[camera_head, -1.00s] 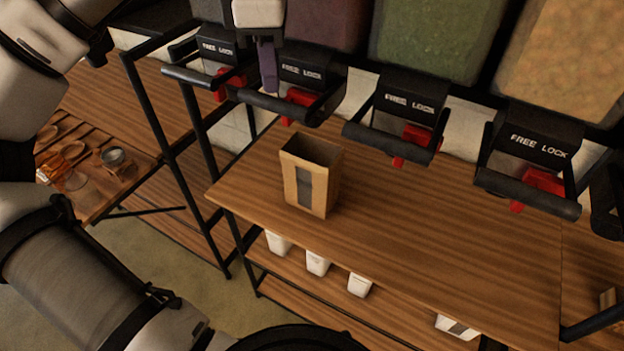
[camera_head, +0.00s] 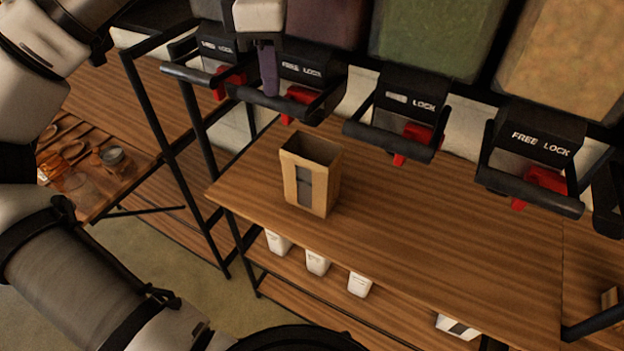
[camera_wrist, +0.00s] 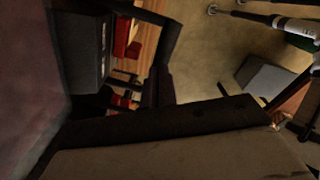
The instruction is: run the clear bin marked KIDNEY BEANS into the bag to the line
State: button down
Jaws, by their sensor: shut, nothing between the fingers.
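A brown paper bag (camera_head: 312,188) with a dark window strip on its front stands open and upright on the wooden counter, below the row of bins. Above it is a bin with dark reddish contents (camera_head: 327,22) and a black FREE LOCK dispenser (camera_head: 312,72) with a handle bar and a red part (camera_head: 298,98). No KIDNEY BEANS label is readable. My gripper (camera_head: 268,92) is shut and empty, pointing down at this dispenser's handle bar; whether it touches the bar I cannot tell. In the wrist view a dark dispenser (camera_wrist: 88,45) and red parts show beside the fingers.
Bins with green (camera_head: 432,38) and tan (camera_head: 565,60) contents hang to the right, each with its own dispenser. White cups (camera_head: 318,262) stand on the shelf below. The counter right of the bag is clear.

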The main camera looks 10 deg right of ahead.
jog(key=shift+f, duration=0.1)
jog(key=shift+f, duration=0.3)
jog(key=shift+f+b, duration=0.15)
jog(key=shift+b, duration=0.15)
jog(key=shift+f, duration=0.25)
dwell(0.5)
jog(key=shift+f+b, duration=0.4)
jog(key=shift+f, duration=0.05)
jog(key=shift+f, duration=0.35)
dwell(0.3)
